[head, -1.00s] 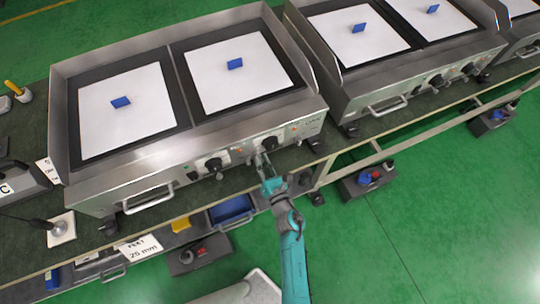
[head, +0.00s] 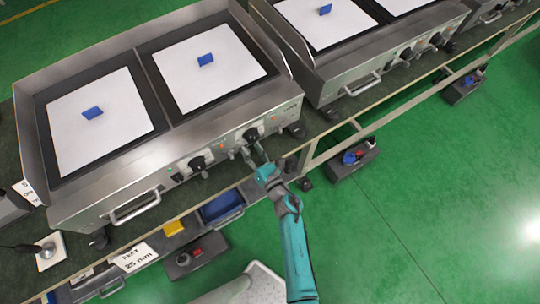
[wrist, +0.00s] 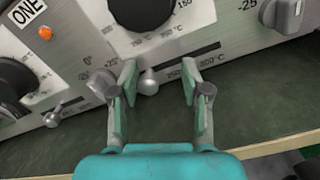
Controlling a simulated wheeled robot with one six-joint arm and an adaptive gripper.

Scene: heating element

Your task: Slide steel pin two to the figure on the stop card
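My gripper (wrist: 160,88) is open, with one finger on each side of a steel pin with a round tip (wrist: 148,82). The pin stands in a dark slot (wrist: 185,62) below a black dial (wrist: 142,12), and shows a gap to the right finger; it lies close to the left finger. Another steel pin (wrist: 52,118) sits farther left, below the dial marked ONE. In the head view my gripper (head: 254,154) is at the front panel of the near griddle (head: 150,175).
The griddle has two white plates, each with a blue block (head: 92,112). A silver knob (wrist: 283,14) is right of the dial, and another is partly behind my left finger. A second griddle (head: 340,70) stands right.

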